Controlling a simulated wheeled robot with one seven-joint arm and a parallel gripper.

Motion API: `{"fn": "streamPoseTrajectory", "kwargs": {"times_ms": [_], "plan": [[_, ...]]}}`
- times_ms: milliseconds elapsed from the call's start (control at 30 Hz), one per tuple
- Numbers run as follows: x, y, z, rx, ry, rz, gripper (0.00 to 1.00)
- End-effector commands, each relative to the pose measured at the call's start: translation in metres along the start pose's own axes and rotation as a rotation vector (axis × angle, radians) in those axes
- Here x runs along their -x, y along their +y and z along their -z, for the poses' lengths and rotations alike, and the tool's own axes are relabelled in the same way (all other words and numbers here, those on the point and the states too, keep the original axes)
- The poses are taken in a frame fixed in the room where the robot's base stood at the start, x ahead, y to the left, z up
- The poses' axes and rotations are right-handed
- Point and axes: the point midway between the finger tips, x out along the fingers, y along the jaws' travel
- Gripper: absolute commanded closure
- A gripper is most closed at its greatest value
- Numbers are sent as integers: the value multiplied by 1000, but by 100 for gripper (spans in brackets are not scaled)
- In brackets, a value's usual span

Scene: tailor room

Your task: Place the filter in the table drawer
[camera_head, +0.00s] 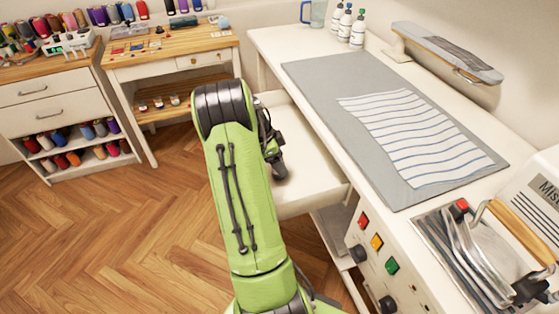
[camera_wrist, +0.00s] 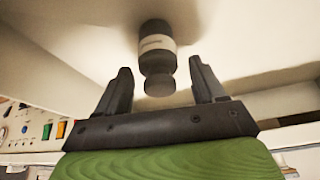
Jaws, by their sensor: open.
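The filter (camera_wrist: 157,48) is a short dark cylinder with a pale label band and a narrower neck, in the wrist view. It is against the white inside surface of the open table drawer (camera_head: 312,178), which is pulled out from under the long white table. My gripper (camera_wrist: 160,76) is open, with one finger on each side of the filter's neck end and a visible gap to both. In the head view my green arm reaches over the drawer, and my gripper (camera_head: 279,168) is a small dark shape inside it, partly hidden by the arm.
The white table (camera_head: 290,45) carries a grey mat (camera_head: 330,75) with striped cloth (camera_head: 420,140), and an iron (camera_head: 480,260) at the near right. A control panel with coloured buttons (camera_head: 377,242) is on its front. A wooden desk (camera_head: 165,62) stands behind left. The wooden floor (camera_head: 130,225) is clear.

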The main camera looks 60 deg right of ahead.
Motion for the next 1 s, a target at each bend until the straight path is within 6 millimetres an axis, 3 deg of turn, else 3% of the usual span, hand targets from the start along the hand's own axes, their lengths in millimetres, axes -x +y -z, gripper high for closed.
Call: {"fn": "streamPoseTrajectory", "kwargs": {"times_ms": [200,400,767,867,1000], "plan": [[64,-1,1,1,-1,8,31],[105,-1,1,1,0,5,31],[120,2,-3,23,-8,12,31],[154,14,-22,179,-51,73,31],[228,68,-66,624,-136,248,31]]}}
